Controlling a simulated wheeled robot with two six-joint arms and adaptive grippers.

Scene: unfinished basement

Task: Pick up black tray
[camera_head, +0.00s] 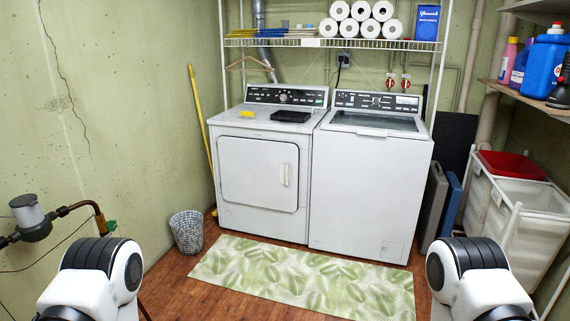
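The black tray (291,116) is a small, flat, dark rectangle. It lies on top of the white dryer (262,165), towards the right side of its top surface, in front of the control panel. My two arms show only as white and black links at the bottom left and bottom right corners of the head view. Both grippers are out of view. No part of either arm is near the tray.
A small yellow item (248,114) lies left of the tray. A washer (369,175) stands right of the dryer. A wire shelf (333,43) with paper rolls hangs above. A leafy rug (305,279), a waste basket (187,231) and a laundry hamper (523,210) surround the floor space.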

